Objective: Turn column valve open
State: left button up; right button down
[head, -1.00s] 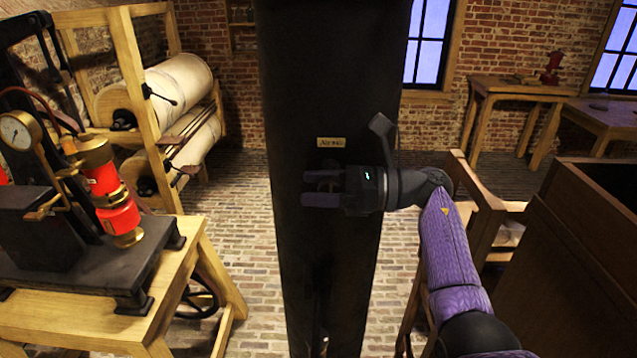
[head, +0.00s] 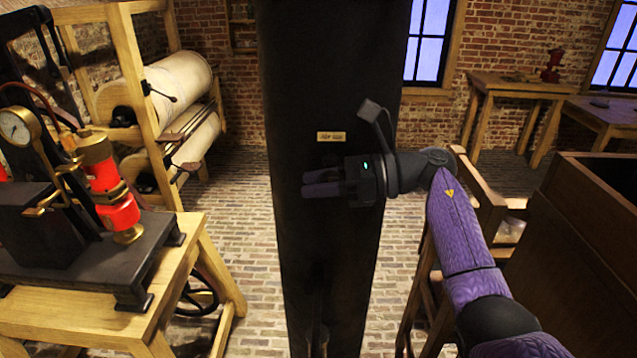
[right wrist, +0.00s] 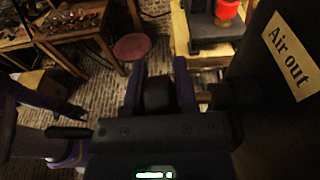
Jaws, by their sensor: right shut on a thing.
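The tall black column (head: 330,90) stands in the middle of the head view with a small brass label (head: 331,137) on it. In the right wrist view the label (right wrist: 290,57) reads "Air out". My right gripper (head: 308,183) is in front of the column, just below the label, pointing left. In the right wrist view my right gripper (right wrist: 158,80) is shut on the dark valve handle (right wrist: 157,95), which sits between its two fingers. In the head view the gripper hides the valve. My left gripper is not in view.
A wooden table (head: 190,290) with a black and red pump machine (head: 110,195) stands at the left. A wooden rack with white rolls (head: 178,83) is behind it. A dark wooden cabinet (head: 570,260) is at the right.

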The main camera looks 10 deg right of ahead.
jog(key=h, duration=0.2)
jog(key=shift+f+g+h, duration=0.15)
jog(key=shift+g+h, duration=0.25)
jog(key=shift+d+g+h+p, duration=0.1)
jog(key=shift+g+h+p, duration=0.35)
jog(key=shift+h, duration=0.75)
jog(key=h+p, duration=0.1)
jog(key=h, duration=0.1)
jog(key=g+h+p, duration=0.1)
jog(key=h, duration=0.1)
jog(key=h+p, duration=0.2)
jog(key=shift+s+d+f+g, duration=0.1)
jog(key=shift+d+f+g, duration=0.2)
jog(key=shift+f, duration=0.1)
jog(key=shift+s+d+f+g+h+p, duration=0.15)
jog(key=shift+h+p, duration=0.2)
jog(key=shift+h, duration=0.3)
jog(key=shift+w+d+f+g+h+p, duration=0.15)
jog(key=shift+h+p, duration=0.15)
jog(key=shift+h, duration=0.3)
jog(key=shift+s+g+h+p, duration=0.15)
jog(key=shift+h+p, duration=0.2)
jog(key=shift+h, duration=0.6)
jog(key=shift+c, duration=2)
grip_release()
